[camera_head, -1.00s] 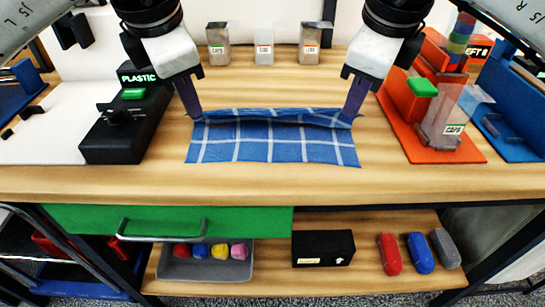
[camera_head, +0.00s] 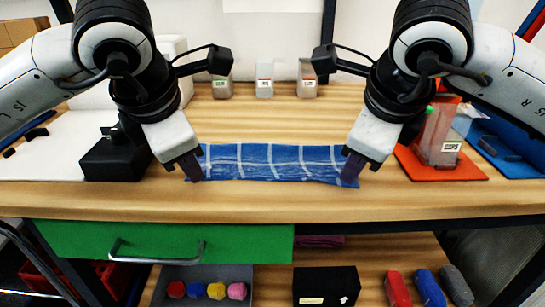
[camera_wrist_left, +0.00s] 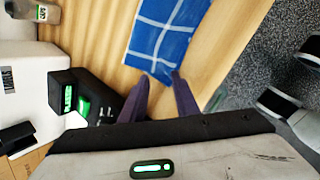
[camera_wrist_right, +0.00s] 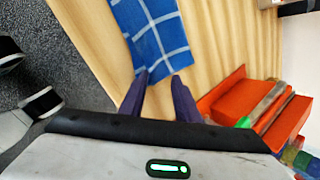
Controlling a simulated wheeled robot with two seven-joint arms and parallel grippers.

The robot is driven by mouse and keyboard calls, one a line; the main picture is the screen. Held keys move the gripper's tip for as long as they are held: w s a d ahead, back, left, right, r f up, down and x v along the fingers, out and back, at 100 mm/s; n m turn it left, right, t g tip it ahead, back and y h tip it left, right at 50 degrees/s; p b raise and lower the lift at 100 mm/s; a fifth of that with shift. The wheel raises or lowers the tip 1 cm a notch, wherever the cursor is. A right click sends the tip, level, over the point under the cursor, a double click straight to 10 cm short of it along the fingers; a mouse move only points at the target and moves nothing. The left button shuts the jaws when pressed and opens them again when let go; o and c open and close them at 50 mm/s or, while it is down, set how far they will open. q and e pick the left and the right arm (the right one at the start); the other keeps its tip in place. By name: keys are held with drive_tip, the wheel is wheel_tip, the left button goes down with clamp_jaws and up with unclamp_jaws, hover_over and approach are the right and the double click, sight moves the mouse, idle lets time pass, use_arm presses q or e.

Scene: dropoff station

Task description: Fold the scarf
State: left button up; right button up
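The blue scarf (camera_head: 272,163) with white check lines lies on the wooden table as a narrow, wide strip, folded over. My left gripper (camera_head: 196,178) is at its near left corner and my right gripper (camera_head: 348,182) at its near right corner, both pointing down. In the right wrist view the fingers (camera_wrist_right: 159,78) also stand apart at the scarf's edge (camera_wrist_right: 155,35).
A black box (camera_head: 112,160) stands left of the scarf, and an orange base (camera_head: 440,165) with a clear container lies right. Several small containers, such as one (camera_head: 264,80), stand at the back. The green drawer (camera_head: 165,242) is below the table's front edge.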

use_arm(q)
drive_tip(key=shift+s+d+f, duration=0.2)
drive_tip(key=shift+d, duration=0.05)
use_arm(e)
drive_tip(key=shift+s+a+f, duration=0.15)
drive_tip(key=shift+s+f, duration=0.05)
drive_tip(key=shift+f, duration=0.05)
drive_tip(key=shift+r, duration=0.1)
